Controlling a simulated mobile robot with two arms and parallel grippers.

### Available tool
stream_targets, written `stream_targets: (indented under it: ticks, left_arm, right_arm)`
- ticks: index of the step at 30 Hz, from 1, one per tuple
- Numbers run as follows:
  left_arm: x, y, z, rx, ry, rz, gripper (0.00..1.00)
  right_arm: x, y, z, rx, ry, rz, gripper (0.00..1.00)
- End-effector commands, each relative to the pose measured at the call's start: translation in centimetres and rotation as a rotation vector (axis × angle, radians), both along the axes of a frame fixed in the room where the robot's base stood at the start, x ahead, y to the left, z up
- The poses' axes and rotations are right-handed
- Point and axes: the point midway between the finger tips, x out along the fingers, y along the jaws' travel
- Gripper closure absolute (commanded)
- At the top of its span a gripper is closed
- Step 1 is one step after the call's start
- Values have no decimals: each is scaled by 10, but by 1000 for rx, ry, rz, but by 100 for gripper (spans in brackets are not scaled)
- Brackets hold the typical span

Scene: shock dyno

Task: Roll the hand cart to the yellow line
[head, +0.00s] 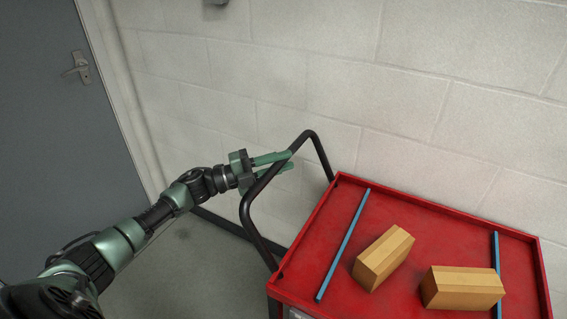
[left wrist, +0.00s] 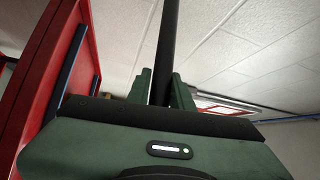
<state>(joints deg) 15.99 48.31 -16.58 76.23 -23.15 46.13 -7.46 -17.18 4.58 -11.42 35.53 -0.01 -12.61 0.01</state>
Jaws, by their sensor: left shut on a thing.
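The hand cart is red with a flat top (head: 332,229) and a black tube handle (head: 262,241) rising at its left end. My left gripper (head: 290,161) is shut on the upper part of this handle. In the left wrist view the black handle bar (left wrist: 168,45) runs between the two green fingers, and the cart's red side (left wrist: 84,55) stands at the left. The cart's wheels are hidden or out of frame. No yellow line shows in either view. My right gripper is not in view.
Two wooden blocks (head: 383,258) (head: 463,287) and two blue strips (head: 343,245) (head: 496,262) lie on the cart top. A pale block wall (head: 420,110) runs close behind the cart. A grey door (head: 50,150) is at the left. Grey floor (head: 185,265) shows left of the cart.

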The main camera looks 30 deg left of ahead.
Motion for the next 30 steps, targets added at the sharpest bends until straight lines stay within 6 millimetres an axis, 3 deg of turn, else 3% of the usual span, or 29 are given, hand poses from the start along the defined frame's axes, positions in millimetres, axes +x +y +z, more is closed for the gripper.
stream_targets:
  ticks: [3,4,6,17,30]
  left_arm:
    - [1,4,1,1,0,8,100]
    - [1,4,1,1,0,8,76]
    - [1,4,1,1,0,8,57]
    - [-1,4,0,1,2,5,57]
    - [-47,51,-10,0,3,8,57]
  right_arm:
    - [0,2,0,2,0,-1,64]
    - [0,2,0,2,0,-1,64]
    - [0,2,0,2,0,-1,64]
    - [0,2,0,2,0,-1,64]
    - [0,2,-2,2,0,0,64]
